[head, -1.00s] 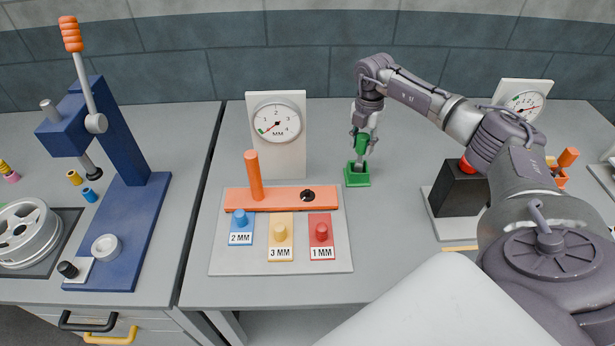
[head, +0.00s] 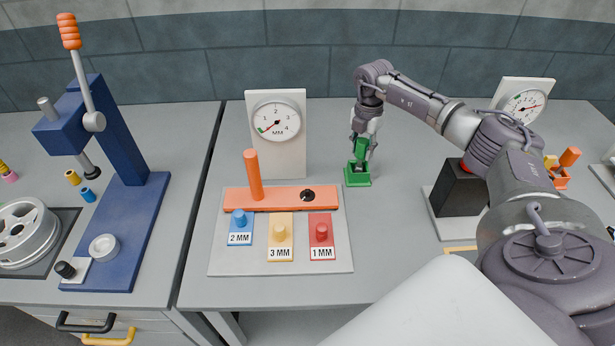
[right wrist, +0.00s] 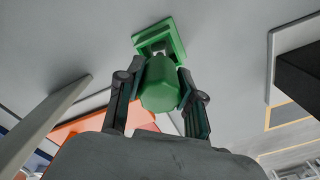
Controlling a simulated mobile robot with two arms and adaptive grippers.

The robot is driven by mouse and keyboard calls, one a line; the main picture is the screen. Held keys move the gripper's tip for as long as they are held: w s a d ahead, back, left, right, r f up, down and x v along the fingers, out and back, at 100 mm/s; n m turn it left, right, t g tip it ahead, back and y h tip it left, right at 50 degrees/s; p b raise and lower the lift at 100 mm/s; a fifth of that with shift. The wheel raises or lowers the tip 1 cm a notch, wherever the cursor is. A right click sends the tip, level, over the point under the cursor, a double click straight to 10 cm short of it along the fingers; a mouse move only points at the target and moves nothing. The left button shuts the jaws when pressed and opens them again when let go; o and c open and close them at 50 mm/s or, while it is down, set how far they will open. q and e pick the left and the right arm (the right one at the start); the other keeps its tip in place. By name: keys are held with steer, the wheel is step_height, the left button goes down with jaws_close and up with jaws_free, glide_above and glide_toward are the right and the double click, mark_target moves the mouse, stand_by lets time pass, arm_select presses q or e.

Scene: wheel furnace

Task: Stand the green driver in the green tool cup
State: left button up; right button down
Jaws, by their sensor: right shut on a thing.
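The green tool cup (head: 357,180) stands on the grey bench, right of the orange gauge fixture; its square green base also shows in the right wrist view (right wrist: 160,38). The green driver (head: 360,148) is upright in my right gripper (head: 364,150), directly over the cup, with its lower part at the cup's mouth. In the right wrist view the driver's green handle (right wrist: 160,85) sits between the two fingers, which are shut on it. The driver's tip is hidden, so I cannot tell how deep it is. My left gripper is not in view.
A dial gauge (head: 278,135) stands behind the orange bar (head: 285,197) with blue, yellow and red blocks in front. A black block (head: 461,192) with a red top is at right. A blue press (head: 115,200) stands on the left bench. Bench around the cup is clear.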

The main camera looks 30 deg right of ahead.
steer(key=shift+f, duration=0.35)
steer(key=c, duration=0.7)
jaws_free()
steer(key=shift+o, duration=0.2)
